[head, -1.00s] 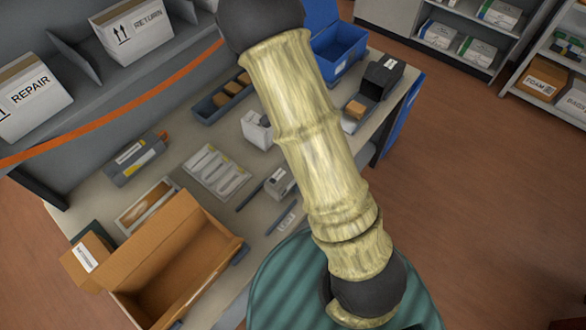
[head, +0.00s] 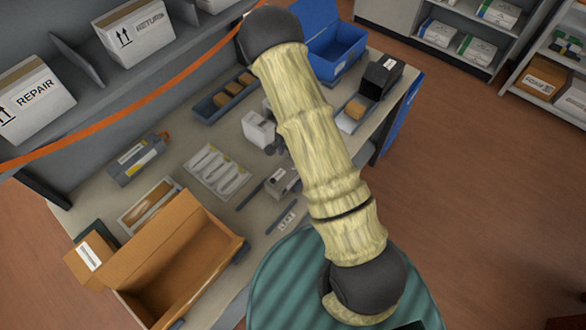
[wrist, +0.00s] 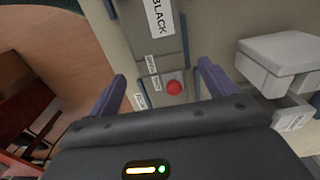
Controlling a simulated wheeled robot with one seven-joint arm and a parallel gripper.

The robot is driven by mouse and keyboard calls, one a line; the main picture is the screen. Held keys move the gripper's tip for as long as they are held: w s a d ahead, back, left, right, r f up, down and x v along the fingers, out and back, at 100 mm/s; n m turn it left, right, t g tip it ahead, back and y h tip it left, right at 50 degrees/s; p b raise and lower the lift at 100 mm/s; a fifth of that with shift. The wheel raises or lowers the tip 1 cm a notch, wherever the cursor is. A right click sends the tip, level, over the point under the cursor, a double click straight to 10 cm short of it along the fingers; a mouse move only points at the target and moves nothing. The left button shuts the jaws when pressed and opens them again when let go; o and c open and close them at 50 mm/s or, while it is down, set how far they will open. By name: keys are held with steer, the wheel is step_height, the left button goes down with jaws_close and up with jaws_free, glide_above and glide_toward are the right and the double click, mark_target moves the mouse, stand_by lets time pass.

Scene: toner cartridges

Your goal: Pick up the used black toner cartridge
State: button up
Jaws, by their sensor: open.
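My gripper (wrist: 162,72) is open in the wrist view, with its two purple fingers spread apart and nothing between their tips. Beyond the gap is a grey surface bearing a round red spot (wrist: 174,87) and small white labels. A larger white label reading BLACK (wrist: 160,18) is above it in that view. I cannot tell where the used black cartridge's outline ends there. In the head view, a small grey piece with a pale label (head: 282,182) lies on the table near my arm. My arm mostly hides the gripper in the head view.
A white block (head: 258,130) stands close by, also on the right in the wrist view (wrist: 278,58). A dark labelled unit (head: 135,160), a white tray (head: 218,172), an open cardboard box (head: 190,255) and a blue bin (head: 338,52) crowd the table (head: 222,222).

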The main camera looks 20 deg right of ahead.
steer(key=shift+a+f+p, duration=0.1)
steer(key=shift+f+p, duration=0.9)
steer(key=shift+f, duration=1.6)
steer(key=c, duration=1.3)
step_height(320, 180, up, 10)
steer(key=shift+r+b, duration=0.1)
steer(key=shift+b, duration=0.8)
